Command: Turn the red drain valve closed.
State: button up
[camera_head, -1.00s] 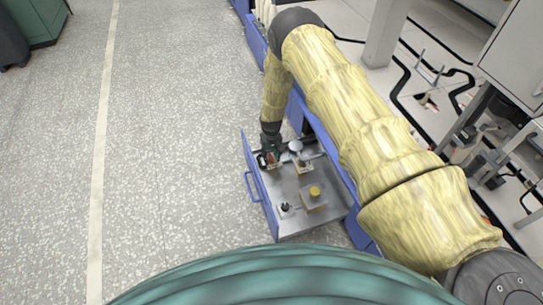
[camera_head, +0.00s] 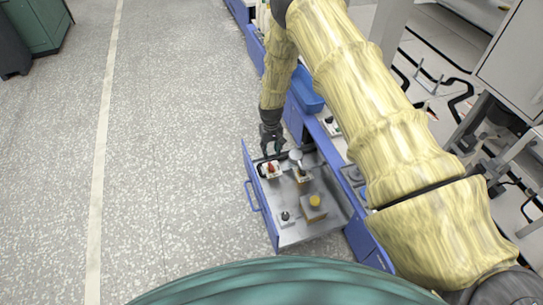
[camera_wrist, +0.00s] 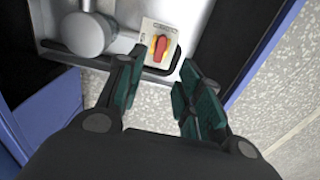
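The red drain valve (camera_head: 271,168) is a small red handle on a light plate at the far left corner of the pulled-out drawer. In the wrist view, the red handle (camera_wrist: 161,46) lies over a yellow disc, its long side running roughly up and down the picture with a slight tilt. The plate's lettering is too small to read. My gripper (camera_head: 271,150) hangs just beyond the valve in the head view, apart from it. In the wrist view, my gripper (camera_wrist: 160,68) has its two green-padded fingers spread, with nothing between them.
The blue drawer (camera_head: 262,200) also holds a round-headed grey part (camera_head: 296,156), a yellow knob (camera_head: 315,201) on a block and a small black knob (camera_head: 286,216). A blue bin (camera_head: 307,92) stands behind on the bench.

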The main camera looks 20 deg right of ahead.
jog(key=shift+r, duration=0.85)
jog(key=s+f, duration=0.2)
jog(key=s, duration=0.6)
jog(key=s+f, duration=0.3)
jog(key=s, duration=0.6)
jog(key=s+f, duration=0.3)
jog(key=s, duration=0.5)
jog(key=shift+s+d+f, duration=0.15)
jog(key=shift+s+d, duration=0.1)
jog(key=shift+s, duration=0.15)
jog(key=s+r, duration=0.3)
jog(key=s, duration=0.8)
jog(key=s+r, duration=0.3)
jog(key=s, duration=0.9)
notch_tip(320, 180, up, 28)
jog(key=p, duration=2.8)
jog(key=shift+w+a+f+m, duration=0.15)
jog(key=shift+w+f+m, duration=0.05)
jog(key=shift+w+m, duration=0.15)
jog(key=shift+s, duration=0.1)
